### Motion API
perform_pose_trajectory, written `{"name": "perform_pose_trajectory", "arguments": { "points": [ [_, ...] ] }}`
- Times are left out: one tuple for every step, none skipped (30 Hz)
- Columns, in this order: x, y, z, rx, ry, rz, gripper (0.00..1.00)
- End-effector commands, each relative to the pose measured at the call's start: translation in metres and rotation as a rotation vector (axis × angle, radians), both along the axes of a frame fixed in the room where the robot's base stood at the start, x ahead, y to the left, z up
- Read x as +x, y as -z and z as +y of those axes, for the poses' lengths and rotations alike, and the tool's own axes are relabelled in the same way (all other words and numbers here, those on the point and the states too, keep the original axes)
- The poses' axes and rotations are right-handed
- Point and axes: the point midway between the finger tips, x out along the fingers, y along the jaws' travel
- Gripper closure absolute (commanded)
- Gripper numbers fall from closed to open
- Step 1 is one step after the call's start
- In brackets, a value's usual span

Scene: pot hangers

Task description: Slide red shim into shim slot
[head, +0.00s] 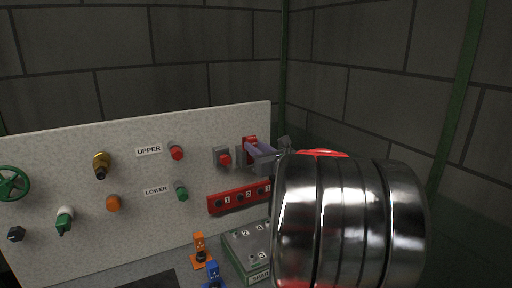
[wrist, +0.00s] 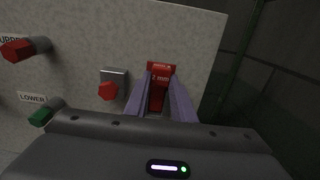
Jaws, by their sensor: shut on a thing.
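A red piece with small white lettering, which I take as the red shim (wrist: 160,78), sits between the purple fingers of my gripper (wrist: 162,92) in the wrist view. My gripper is shut on it. In the head view the red piece (head: 249,141) shows at the right end of the pale panel, with my gripper (head: 257,151) on it. The fingers reach right up to the panel face. I cannot make out the shim slot apart from the red piece, nor tell how deep the shim sits; the fingers partly cover this spot.
A grey plate with a red knob (head: 223,157) is close left of the fingers. Below is a red numbered strip (head: 240,198). A grey box (head: 247,247) and orange (head: 200,250) and blue (head: 213,273) pieces stand in front. My arm hides the lower right.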

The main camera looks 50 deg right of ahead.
Motion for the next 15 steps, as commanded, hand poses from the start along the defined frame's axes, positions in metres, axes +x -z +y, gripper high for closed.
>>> {"name": "perform_pose_trajectory", "arguments": {
  "points": [
    [0.0000, 0.0011, 0.0000, 0.000, 0.000, 0.000, 0.99],
    [0.0000, 0.0017, 0.0000, 0.000, 0.000, 0.000, 0.99],
    [0.0000, 0.0024, 0.0000, 0.000, 0.000, 0.000, 0.99],
    [0.0000, 0.0030, 0.0000, 0.000, 0.000, 0.001, 0.99],
    [0.0000, 0.0032, 0.0000, 0.000, 0.000, 0.000, 0.77],
    [0.0000, 0.0029, 0.0001, 0.000, 0.000, 0.000, 0.74],
    [0.0000, 0.0029, 0.0000, 0.000, 0.000, 0.000, 0.72],
    [0.0000, 0.0028, 0.0000, 0.000, 0.000, 0.000, 0.70],
    [0.0000, 0.0028, 0.0000, 0.000, 0.000, 0.000, 0.67],
    [0.0000, 0.0028, 0.0000, 0.000, 0.000, 0.000, 0.65],
    [0.0000, 0.0028, 0.0000, 0.000, 0.000, 0.000, 0.63],
    [0.0000, 0.0028, 0.0000, 0.000, 0.000, 0.000, 0.60],
    [0.0000, 0.0028, 0.0000, 0.000, 0.000, 0.000, 0.58],
    [0.0000, 0.0028, -0.0001, 0.000, 0.000, 0.000, 0.56],
    [0.0000, 0.0028, -0.0001, 0.000, 0.000, 0.000, 0.55]
  ]
}}
